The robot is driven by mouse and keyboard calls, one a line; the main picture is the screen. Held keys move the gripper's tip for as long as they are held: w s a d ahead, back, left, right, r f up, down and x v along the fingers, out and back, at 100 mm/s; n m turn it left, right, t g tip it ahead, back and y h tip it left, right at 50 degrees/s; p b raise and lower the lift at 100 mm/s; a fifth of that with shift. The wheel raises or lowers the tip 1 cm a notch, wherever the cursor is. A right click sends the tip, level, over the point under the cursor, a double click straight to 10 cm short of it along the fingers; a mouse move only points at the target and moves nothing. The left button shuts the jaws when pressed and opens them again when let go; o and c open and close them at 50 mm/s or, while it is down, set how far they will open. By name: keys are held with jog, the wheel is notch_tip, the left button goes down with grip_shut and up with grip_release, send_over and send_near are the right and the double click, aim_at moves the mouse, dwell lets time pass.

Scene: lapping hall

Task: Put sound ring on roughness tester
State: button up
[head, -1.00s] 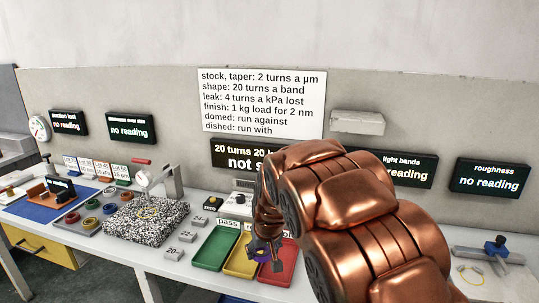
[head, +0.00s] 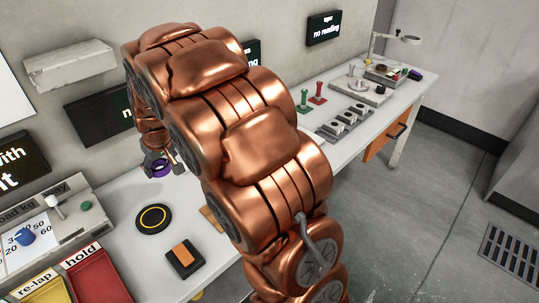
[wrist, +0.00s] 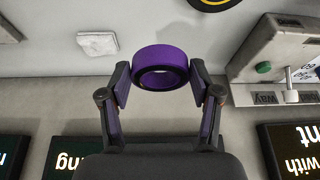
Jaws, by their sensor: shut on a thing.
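My gripper (head: 160,168) is shut on a purple ring (wrist: 160,62), held above the grey-white bench at the left of my arm in the head view. In the wrist view my gripper (wrist: 160,76) has one finger on each side of the ring, and the ring's opening shows. The ring (head: 161,170) is small and partly covered by the fingers in the head view. The roughness screen (head: 252,54) is mostly covered by my arm, with only its right edge showing. The roughness tester itself is hidden behind my arm.
A black disc with a yellow circle (head: 153,218) and a black block with an orange top (head: 185,257) lie on the bench. Red (head: 100,279) and yellow (head: 45,290) trays stand at lower left. Fixtures (head: 345,124) and a magnifier lamp (head: 398,38) stand at far right.

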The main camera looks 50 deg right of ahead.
jog(key=s+d+f+b, duration=0.1)
jog(key=s+d+b, duration=0.1)
jog(key=d, duration=0.9)
jog(key=s+d+f+b, duration=0.1)
jog(key=s+d+b, duration=0.2)
jog(key=d, duration=0.8)
jog(key=s+d+f+b, duration=0.1)
jog(key=s+d+b, duration=0.2)
jog(key=s+d, duration=0.3)
jog(key=shift+s+d+f, duration=0.1)
jog(key=shift+d, duration=1.25)
jog(key=shift+s+d, duration=0.1)
jog(key=shift+d, duration=1.25)
jog(key=s+d+f+b, duration=0.1)
jog(key=s+d+b, duration=0.2)
jog(key=s+d, duration=0.75)
jog(key=w+a, duration=0.3)
jog(key=w+a+f+p, duration=0.1)
jog(key=w+a, duration=0.2)
jog(key=w, duration=0.1)
jog(key=w+a, duration=0.3)
jog(key=shift+w+f+p, duration=0.15)
jog(key=shift+f+p, duration=0.1)
jog(key=shift+p, duration=0.15)
jog(key=shift+w+a+f, duration=0.2)
jog(key=shift+w+a, duration=0.4)
jog(key=shift+w, duration=0.25)
jog(key=shift+f+p, duration=0.3)
jog(key=shift+f, duration=1.35)
jog(key=shift+f, duration=0.15)
